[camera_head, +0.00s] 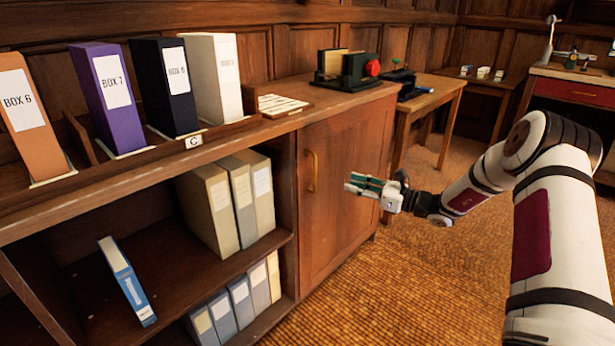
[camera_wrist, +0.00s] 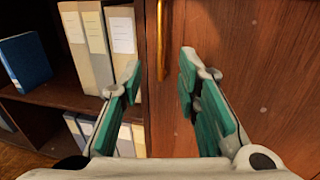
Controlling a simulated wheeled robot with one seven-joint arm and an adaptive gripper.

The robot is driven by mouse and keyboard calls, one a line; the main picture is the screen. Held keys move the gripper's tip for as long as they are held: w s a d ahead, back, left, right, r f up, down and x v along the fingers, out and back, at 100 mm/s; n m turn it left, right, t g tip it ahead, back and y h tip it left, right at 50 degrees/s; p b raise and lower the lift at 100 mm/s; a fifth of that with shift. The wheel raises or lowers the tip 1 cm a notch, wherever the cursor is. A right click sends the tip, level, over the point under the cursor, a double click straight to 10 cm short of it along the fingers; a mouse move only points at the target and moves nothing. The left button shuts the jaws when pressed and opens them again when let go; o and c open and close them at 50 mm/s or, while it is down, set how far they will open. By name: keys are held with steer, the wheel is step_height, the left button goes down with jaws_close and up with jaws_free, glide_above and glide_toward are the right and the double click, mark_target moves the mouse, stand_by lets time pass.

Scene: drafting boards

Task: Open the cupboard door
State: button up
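The cupboard door (camera_head: 343,180) is a brown wooden panel at the right end of the low shelf unit, and it looks shut. Its brass handle (camera_head: 312,171) is a vertical bar near the door's left edge. In the wrist view the handle (camera_wrist: 161,40) stands upright ahead, between the lines of the two fingers. My gripper (camera_head: 365,184) is in front of the door, to the right of the handle in the head view. In the wrist view its green-padded fingers (camera_wrist: 160,88) are spread apart with nothing between them. The handle appears beyond the fingertips.
Open shelves (camera_head: 180,262) with binders (camera_head: 208,210) lie left of the door. Labelled box files (camera_head: 106,98) and a dark green device (camera_head: 358,70) stand on top. A side table (camera_head: 430,98) is behind the unit. The carpet (camera_head: 400,290) before the door is clear.

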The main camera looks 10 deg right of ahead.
steer(key=b, duration=0.3)
glide_above(315, 190)
steer(key=shift+w, duration=0.35)
jaws_close()
